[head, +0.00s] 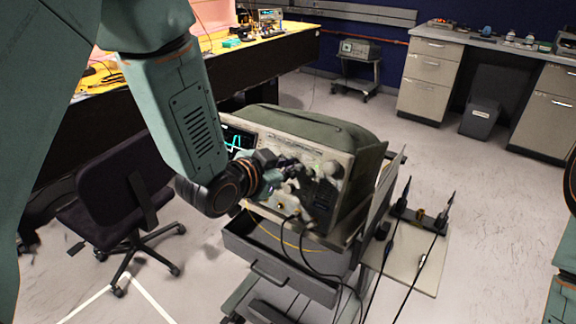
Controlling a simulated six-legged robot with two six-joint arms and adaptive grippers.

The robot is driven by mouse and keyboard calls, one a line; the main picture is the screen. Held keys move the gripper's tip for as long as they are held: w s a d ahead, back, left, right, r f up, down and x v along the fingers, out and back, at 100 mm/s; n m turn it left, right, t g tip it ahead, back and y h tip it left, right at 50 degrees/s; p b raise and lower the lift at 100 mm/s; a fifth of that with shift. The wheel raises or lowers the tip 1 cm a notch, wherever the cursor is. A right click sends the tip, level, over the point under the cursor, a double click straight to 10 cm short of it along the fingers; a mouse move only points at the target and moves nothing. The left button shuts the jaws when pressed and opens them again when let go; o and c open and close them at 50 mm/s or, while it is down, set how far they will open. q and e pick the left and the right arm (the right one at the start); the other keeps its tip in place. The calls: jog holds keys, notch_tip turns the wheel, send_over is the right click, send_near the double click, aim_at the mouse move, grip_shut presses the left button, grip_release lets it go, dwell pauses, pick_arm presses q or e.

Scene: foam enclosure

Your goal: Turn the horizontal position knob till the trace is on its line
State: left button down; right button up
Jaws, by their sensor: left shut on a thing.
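The oscilloscope (345,148), with a green-grey case and a pale front panel, stands on a cart. Its dark screen (237,138) shows a cyan trace with a step in it. My arm covers part of the screen, so I cannot tell whether the trace is on its line. My left gripper (300,172) is at the middle of the panel, shut on a knob there. The gripper mostly hides this knob, and I cannot read its label. My right gripper is not in view; only part of my right arm shows at the right edge.
Cables hang from the panel's lower edge. An office chair (112,190) stands left. The floor at right is open.

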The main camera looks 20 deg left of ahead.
pick_arm(q)
jog(key=c, duration=1.6)
grip_release()
jog(key=shift+c, duration=0.2)
jog(key=shift+r, duration=0.1)
jog(key=shift+s, duration=0.1)
jog(key=v, duration=0.7)
jog(key=shift+s+a+r, duration=0.1)
jog(key=shift+s, duration=0.15)
